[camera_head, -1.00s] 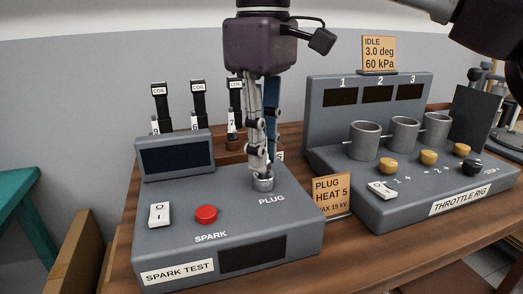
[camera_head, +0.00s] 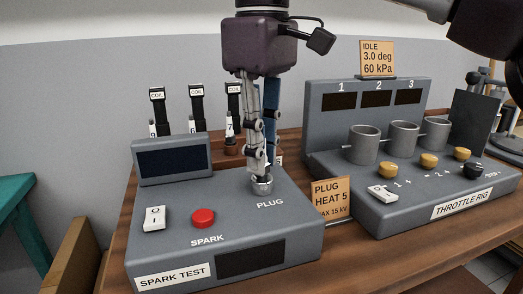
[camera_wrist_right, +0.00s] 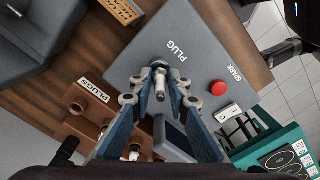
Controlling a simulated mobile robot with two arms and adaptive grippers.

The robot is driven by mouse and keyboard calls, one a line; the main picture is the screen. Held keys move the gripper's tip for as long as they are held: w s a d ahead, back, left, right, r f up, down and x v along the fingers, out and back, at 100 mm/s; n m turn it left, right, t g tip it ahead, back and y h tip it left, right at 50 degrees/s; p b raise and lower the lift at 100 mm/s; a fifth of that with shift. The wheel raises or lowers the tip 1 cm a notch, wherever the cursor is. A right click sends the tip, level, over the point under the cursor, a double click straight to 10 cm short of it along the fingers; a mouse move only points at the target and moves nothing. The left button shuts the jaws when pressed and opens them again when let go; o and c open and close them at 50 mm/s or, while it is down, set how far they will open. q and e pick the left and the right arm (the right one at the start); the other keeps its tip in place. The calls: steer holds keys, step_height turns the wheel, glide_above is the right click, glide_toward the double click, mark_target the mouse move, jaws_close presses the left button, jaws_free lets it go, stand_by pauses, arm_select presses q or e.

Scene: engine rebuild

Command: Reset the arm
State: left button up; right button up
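My right gripper (camera_head: 262,172) points straight down at the PLUG socket (camera_head: 262,187) on the spark test box (camera_head: 185,250). In the right wrist view its fingertips (camera_wrist_right: 161,80) stand close on either side of a slim metal plug (camera_wrist_right: 160,96) at the socket. Whether they press on it or stand just clear cannot be made out. In the head view the fingers show edge-on. My left gripper is out of view.
The throttle rig (camera_head: 430,190) stands close to the right, with a small PLUG HEAT 5 sign (camera_head: 331,200) between it and the box. A teal bench (camera_head: 22,215) is at far left.

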steer(key=o, duration=0.5)
steer(key=shift+o, duration=0.2)
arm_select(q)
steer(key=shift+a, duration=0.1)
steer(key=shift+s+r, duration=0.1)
arm_select(e)
steer(key=shift+r+n+p, duration=0.1)
steer(key=shift+n+p, duration=0.35)
steer(key=shift+n, duration=0.25)
steer(key=shift+n+p, duration=0.75)
steer(key=shift+n, duration=0.95)
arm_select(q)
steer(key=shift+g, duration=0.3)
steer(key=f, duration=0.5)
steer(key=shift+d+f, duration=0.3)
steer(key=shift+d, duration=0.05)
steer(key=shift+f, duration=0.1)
